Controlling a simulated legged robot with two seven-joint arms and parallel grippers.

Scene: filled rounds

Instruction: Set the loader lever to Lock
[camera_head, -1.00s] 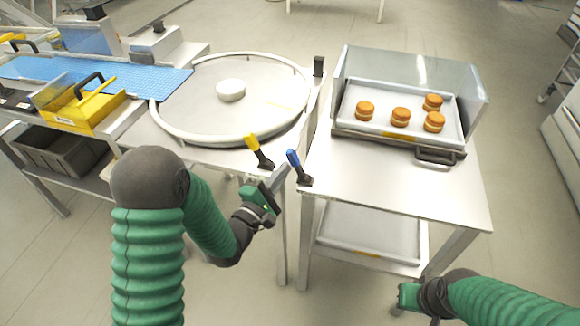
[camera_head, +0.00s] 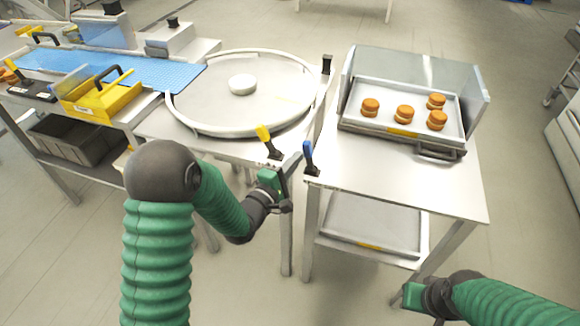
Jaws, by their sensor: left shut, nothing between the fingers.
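A yellow-handled lever (camera_head: 268,142) stands at the front edge of the round table, tilted to the left. A blue-handled lever (camera_head: 309,158) stands at the near left corner of the right table, close to upright. No label is readable, so I cannot tell which is the loader lever or where Lock lies. My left gripper (camera_head: 293,170) is shut and empty, with its fingers pointing up between the two levers, just left of and below the blue one. Contact with either is not clear. My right gripper (camera_head: 408,293) is low at the bottom right, its fingers not clearly seen.
The round table (camera_head: 188,120) carries a white hub. A blue mat (camera_head: 160,73) and a yellow carrier (camera_head: 105,103) are at the left. A small gap separates the tables.

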